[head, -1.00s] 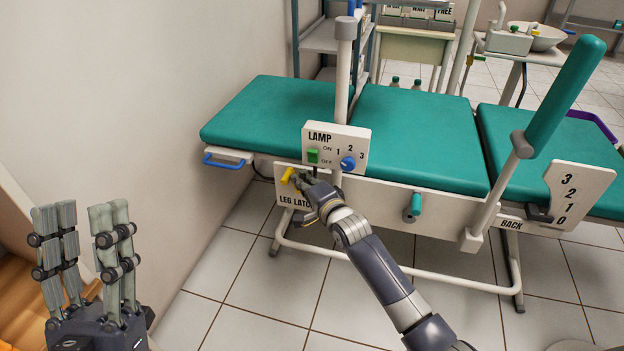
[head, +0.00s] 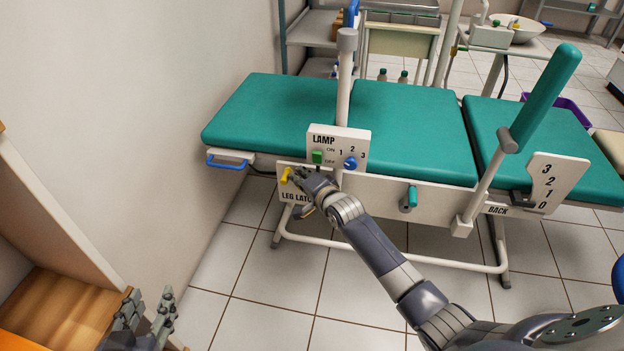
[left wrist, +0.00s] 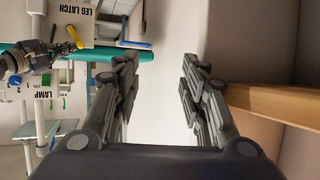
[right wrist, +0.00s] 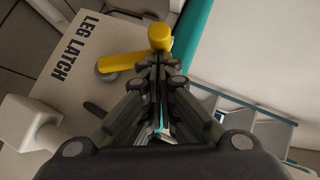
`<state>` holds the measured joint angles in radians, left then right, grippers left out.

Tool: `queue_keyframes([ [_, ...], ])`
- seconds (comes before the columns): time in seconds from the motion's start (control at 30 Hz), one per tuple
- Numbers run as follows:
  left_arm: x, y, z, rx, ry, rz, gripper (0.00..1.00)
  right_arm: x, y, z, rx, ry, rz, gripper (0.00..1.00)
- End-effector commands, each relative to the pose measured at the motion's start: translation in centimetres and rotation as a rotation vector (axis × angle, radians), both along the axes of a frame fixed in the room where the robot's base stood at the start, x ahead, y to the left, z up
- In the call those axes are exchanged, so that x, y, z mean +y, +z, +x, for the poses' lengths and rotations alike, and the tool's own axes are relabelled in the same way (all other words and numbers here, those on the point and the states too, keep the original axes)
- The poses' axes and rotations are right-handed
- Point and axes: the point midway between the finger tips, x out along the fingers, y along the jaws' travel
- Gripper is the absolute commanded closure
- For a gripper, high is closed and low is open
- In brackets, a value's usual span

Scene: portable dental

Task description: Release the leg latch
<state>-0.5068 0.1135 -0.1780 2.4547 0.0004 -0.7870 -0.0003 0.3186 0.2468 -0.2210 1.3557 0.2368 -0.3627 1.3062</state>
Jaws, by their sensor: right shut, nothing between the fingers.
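The yellow leg latch lever (head: 286,174) sits on the white plate labelled LEG LATCH (head: 288,197), below the near edge of the green couch. It also shows in the right wrist view (right wrist: 128,62), where it runs sideways from its grey pivot to a rounded knob. My right gripper (head: 299,175) is shut and empty, with its fingertips (right wrist: 158,62) right at the knob end; I cannot tell whether they touch it. My left gripper (left wrist: 158,85) is open and empty, away from the couch at the lower left in the head view (head: 148,318).
The lamp box (head: 337,148) with a green switch and blue knob stands just above my right gripper. A blue handle (head: 228,162) is at the couch's left end. A wooden shelf (head: 65,310) is near my left gripper. Tiled floor lies clear before the couch.

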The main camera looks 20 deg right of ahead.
Motion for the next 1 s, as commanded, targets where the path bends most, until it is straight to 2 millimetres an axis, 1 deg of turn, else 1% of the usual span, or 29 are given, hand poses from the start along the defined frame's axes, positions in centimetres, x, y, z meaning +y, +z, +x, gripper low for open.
queue_keyframes([
  [0.03,0.4,-0.9,-0.8,0.068,0.005,0.017,0.60,0.1,0.3,0.1,0.007,-0.001,-0.007,1.00],
  [0.1,1.0,-2.4,-2.0,0.159,0.012,0.038,0.60,0.2,0.3,0.1,0.016,0.000,-0.020,1.00],
  [0.2,1.7,-4.2,-3.9,0.280,0.021,0.066,0.60,0.3,0.2,0.2,0.029,0.000,-0.039,1.00],
  [0.4,3.0,-6.5,-7.7,0.482,0.036,0.109,0.60,0.6,0.3,0.4,0.054,-0.001,-0.075,1.00],
  [0.5,3.6,-7.1,-9.3,0.564,0.041,0.126,0.60,0.8,0.3,0.6,0.066,-0.001,-0.094,1.00],
  [0.7,4.4,-7.7,-12.1,0.690,0.051,0.153,0.60,1.1,0.2,0.8,0.092,0.000,-0.134,1.00],
  [0.87,4.9,-8.1,-13.7,0.767,0.056,0.168,0.60,1.4,0.2,0.9,0.115,-0.001,-0.167,1.00],
  [1.0,5.2,-8.7,-14.5,0.813,0.059,0.176,0.60,1.7,0.1,1.1,0.138,0.000,-0.200,1.00],
])
